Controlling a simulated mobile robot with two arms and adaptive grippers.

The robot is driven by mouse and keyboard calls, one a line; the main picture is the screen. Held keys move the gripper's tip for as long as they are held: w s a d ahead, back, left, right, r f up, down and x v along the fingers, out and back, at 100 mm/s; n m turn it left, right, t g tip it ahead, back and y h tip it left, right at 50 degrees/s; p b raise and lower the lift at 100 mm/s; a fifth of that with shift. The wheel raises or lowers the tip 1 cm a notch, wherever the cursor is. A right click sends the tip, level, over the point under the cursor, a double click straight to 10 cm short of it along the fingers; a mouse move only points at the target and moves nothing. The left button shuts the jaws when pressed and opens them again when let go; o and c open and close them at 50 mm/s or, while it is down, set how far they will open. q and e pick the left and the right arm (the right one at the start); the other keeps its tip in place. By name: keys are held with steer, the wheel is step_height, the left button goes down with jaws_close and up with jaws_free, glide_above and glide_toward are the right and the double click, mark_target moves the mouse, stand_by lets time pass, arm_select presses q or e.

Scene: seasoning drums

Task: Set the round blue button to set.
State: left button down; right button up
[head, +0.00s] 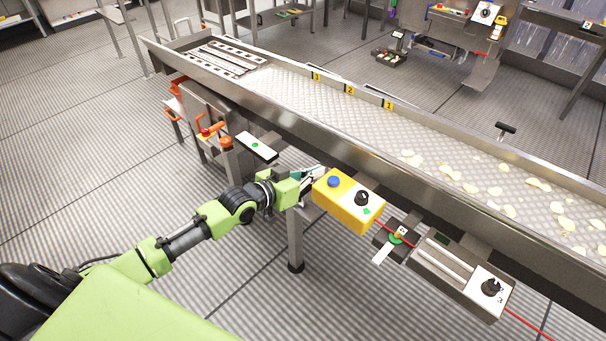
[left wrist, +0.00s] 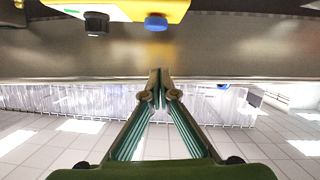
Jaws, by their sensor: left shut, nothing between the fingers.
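The round blue button (head: 334,181) sits on the top left of a yellow control box (head: 338,206), beside a black knob (head: 362,198). I cannot tell whether the button is pressed in. My left gripper (head: 319,171) is just behind and left of the box, close to the button, with its fingertips partly hidden at the conveyor's side. In the left wrist view the fingers (left wrist: 160,76) are shut and empty. The blue button (left wrist: 156,22) shows above the tips there, apart from them, under the yellow box (left wrist: 145,9). My right gripper is not in view.
A long metal conveyor (head: 300,115) with chips runs behind the box. To the right are a small switch with a red and green top (head: 397,238) and a grey box with a black knob (head: 463,272). A white panel with a green button (head: 257,147) is at left.

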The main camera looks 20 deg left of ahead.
arm_select(q)
steer(key=v, duration=0.4)
steer(key=shift+s+a+r, duration=0.1)
steer(key=shift+s, duration=0.2)
steer(key=s+a+f+n+g+y, duration=0.1)
steer(key=s+a+f+g+y, duration=0.3)
steer(key=f, duration=0.7)
steer(key=s+a+f+t+h, duration=0.1)
steer(key=s+f, duration=0.5)
steer(key=f, duration=0.5)
steer(key=s+a+f+n+g+y, duration=0.1)
steer(key=s+a+f+g+y, duration=0.2)
steer(key=f, duration=0.8)
steer(key=s+d+f+g, duration=0.2)
steer(key=s+f, duration=0.4)
steer(key=s, duration=0.6)
steer(key=s+d+f+m+g, duration=0.1)
steer(key=s+d+f, duration=0.3)
steer(key=s, duration=0.9)
steer(key=s+d+f+g, duration=0.2)
steer(key=s+f, duration=0.6)
steer(key=s, duration=0.4)
steer(key=shift+s+d+f+m+g+h, duration=0.3)
steer(key=shift+d+g, duration=0.1)
steer(key=shift+g, duration=0.4)
